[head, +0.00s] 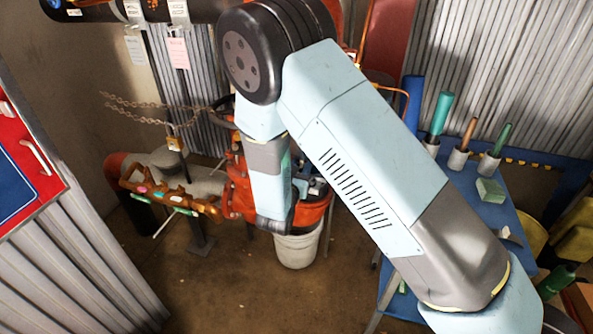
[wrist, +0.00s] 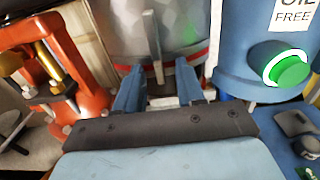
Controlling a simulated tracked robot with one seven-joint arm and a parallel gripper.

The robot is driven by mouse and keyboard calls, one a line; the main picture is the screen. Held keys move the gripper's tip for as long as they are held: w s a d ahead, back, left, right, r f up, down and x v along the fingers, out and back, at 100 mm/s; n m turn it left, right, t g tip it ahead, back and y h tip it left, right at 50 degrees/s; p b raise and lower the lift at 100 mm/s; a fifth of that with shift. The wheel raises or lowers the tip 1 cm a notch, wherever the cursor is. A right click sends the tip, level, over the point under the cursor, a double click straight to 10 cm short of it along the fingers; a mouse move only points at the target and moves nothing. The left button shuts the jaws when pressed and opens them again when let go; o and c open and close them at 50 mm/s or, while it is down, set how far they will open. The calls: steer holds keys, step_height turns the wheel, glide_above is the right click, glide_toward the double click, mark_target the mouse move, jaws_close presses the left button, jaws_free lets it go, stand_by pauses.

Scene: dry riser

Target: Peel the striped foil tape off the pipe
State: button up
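In the wrist view, a grey faceted metallic wrapping (wrist: 190,22) with a red lower edge covers a rounded body, likely the foil-taped pipe. A narrow upright strip (wrist: 151,28) stands out from its front and ends in a small tab between my fingertips. I cannot tell whether it is the loose tape end. My gripper (wrist: 159,72) has two blue fingers apart, one either side of the tab, with gaps showing. No grip on it is visible. In the head view my arm covers the middle, and the gripper and foil are hidden behind it.
In the wrist view, red-orange bolted fittings (wrist: 62,75) stand close left and a blue container (wrist: 250,50) with a green cap stands close right. In the head view, a white bucket (head: 298,250) is below my arm, a blue bench (head: 470,190) is right, and open floor lies left.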

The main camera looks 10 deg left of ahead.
steer(key=shift+c, duration=0.4)
jaws_close()
stand_by(0.4)
steer(key=shift+s+a, duration=0.1)
steer(key=shift+s, duration=0.5)
steer(key=s, duration=0.7)
steer(key=shift+s+a, duration=0.3)
steer(key=shift+s, duration=0.1)
stand_by(0.4)
stand_by(0.4)
